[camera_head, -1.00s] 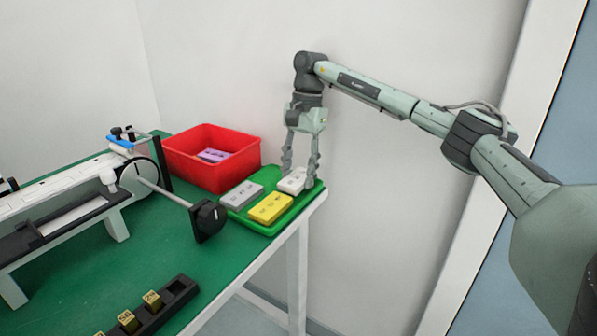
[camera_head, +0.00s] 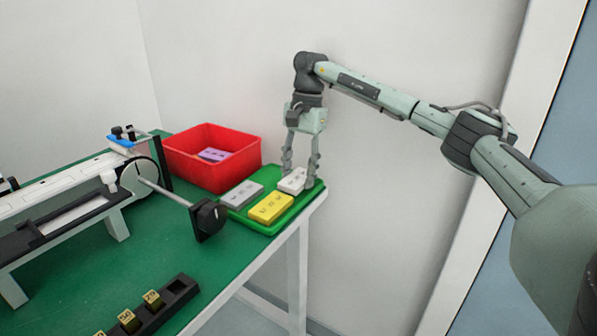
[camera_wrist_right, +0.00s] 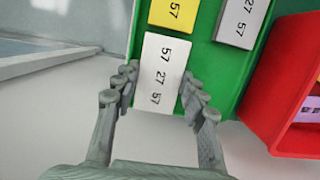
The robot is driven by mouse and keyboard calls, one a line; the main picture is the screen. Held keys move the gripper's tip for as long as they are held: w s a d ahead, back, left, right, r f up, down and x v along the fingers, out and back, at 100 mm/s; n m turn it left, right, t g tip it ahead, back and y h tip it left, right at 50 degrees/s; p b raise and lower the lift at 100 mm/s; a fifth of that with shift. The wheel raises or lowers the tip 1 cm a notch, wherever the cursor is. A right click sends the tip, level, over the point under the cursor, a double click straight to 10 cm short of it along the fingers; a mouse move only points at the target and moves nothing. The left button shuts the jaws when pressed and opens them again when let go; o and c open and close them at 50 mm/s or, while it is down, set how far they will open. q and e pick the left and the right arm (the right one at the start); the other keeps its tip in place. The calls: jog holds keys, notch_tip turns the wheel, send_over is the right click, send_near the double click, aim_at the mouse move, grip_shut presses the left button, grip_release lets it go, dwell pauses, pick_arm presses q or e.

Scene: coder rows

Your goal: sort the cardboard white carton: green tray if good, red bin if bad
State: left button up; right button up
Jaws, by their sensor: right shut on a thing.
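The white carton (camera_head: 292,181) is at the back right of the green tray (camera_head: 278,225), beside a yellow carton and a grey carton. In the right wrist view the white carton (camera_wrist_right: 160,75) shows printed "57 27 57" and lies between the two fingers. My right gripper (camera_head: 301,178) points down over the tray and is shut on the white carton. It also shows in the right wrist view (camera_wrist_right: 158,98). I cannot tell whether the carton rests fully on the tray. The red bin (camera_head: 186,175) stands left of the tray with a purple carton (camera_head: 213,154) inside. My left gripper is not in view.
The yellow carton (camera_head: 270,208) and grey carton (camera_head: 241,194) occupy the tray's front and left. A conveyor-like machine (camera_head: 75,195) with a black-ended rod (camera_head: 207,219) stands at left. A black holder with stamped blocks (camera_head: 150,310) is in front. The table edge is close to the tray.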

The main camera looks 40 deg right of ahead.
jog(key=shift+f, duration=0.2)
jog(key=shift+f, duration=0.15)
jog(key=o, duration=1.1)
jog(key=v, duration=1.2)
jog(key=shift+f, duration=0.1)
jog(key=x, duration=1.2)
jog(key=shift+r, duration=0.35)
jog(key=shift+f, duration=0.1)
